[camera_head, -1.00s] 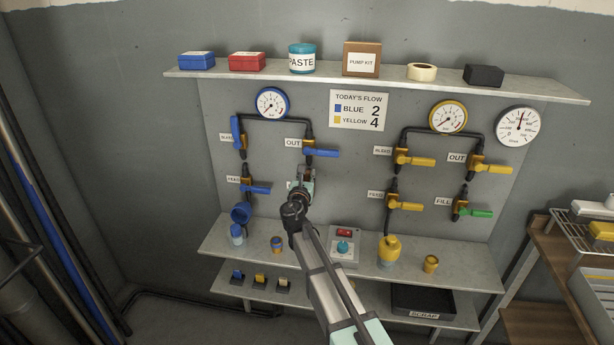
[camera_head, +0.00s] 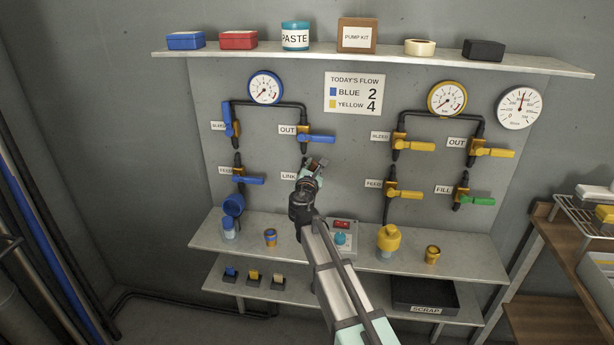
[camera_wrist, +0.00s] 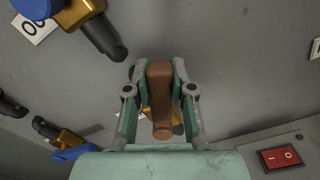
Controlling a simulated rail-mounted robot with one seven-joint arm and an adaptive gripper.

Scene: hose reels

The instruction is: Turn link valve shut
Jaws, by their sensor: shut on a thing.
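The link valve's brown lever (camera_wrist: 161,92) stands between my two fingers in the wrist view, with a finger closed on each side. My gripper (camera_head: 316,166) is at the panel beside the LINK label (camera_head: 289,176), below the blue OUT valve (camera_head: 308,137). It also shows from behind in the wrist view (camera_wrist: 160,70). A gold valve body (camera_wrist: 177,117) shows partly behind the lever. In the head view my gripper hides most of the link valve, so its exact angle is hard to tell there.
The blue FEED valve (camera_head: 243,180) is to the left, the yellow FEED valve (camera_head: 398,194) to the right. Below are a shelf (camera_head: 270,257) with small pots and a control box with a red switch (camera_wrist: 282,157). Bare panel lies right of my gripper.

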